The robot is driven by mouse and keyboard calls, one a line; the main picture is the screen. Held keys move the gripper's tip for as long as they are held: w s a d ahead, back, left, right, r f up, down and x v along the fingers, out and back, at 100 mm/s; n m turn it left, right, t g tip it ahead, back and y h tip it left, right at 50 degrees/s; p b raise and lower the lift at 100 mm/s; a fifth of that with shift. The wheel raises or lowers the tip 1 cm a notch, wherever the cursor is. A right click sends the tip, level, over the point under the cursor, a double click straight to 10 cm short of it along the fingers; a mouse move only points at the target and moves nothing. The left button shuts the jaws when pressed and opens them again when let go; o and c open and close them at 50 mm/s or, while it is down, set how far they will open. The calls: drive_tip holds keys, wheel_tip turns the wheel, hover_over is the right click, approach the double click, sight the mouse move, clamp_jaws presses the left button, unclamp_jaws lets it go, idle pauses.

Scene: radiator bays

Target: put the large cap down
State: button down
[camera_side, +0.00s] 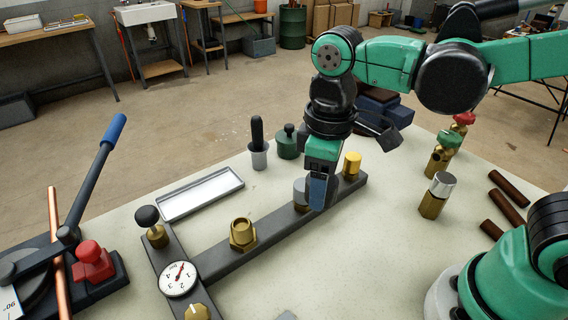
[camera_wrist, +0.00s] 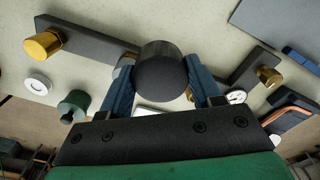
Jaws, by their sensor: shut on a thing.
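The large cap is a grey cylinder (camera_side: 300,188), partly hidden behind a finger in the side view. In the wrist view its dark round end (camera_wrist: 160,76) fills the space between the blue fingers. My gripper (camera_side: 318,190) is shut on it, pointing down at the dark bar (camera_side: 276,224). A little brownish metal shows just below the cap at the bar; I cannot tell whether the cap touches it. The bar also shows in the wrist view (camera_wrist: 95,45), on both sides of the cap.
A gold cap (camera_side: 352,163) stands on the bar close right of my gripper; a brass hex fitting (camera_side: 242,235) and gauge (camera_side: 179,278) are left. A green pot (camera_side: 288,142), black-handled tool (camera_side: 258,150) and tray (camera_side: 201,194) stand behind. A silver-topped brass fitting (camera_side: 437,195) stands right.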

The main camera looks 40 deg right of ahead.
sight(314, 246)
wheel_tip(314, 246, down, 12)
idle(0.6)
drive_tip(key=shift+f, duration=0.15)
drive_tip(key=shift+c, duration=0.8)
unclamp_jaws()
wheel_tip(314, 246, up, 12)
drive_tip(key=shift+d, duration=0.25)
drive_tip(key=w+d+r+m+t, duration=0.1)
drive_tip(key=d+m+t, duration=0.5)
drive_tip(key=d, duration=0.1)
drive_tip(key=shift+w+d, duration=0.25)
drive_tip(key=shift+d, duration=0.1)
drive_tip(key=shift+w+d+r+m+t, duration=0.15)
drive_tip(key=shift+d+m+t, duration=0.2)
drive_tip(key=shift+t, duration=0.25)
drive_tip(key=c, duration=0.4)
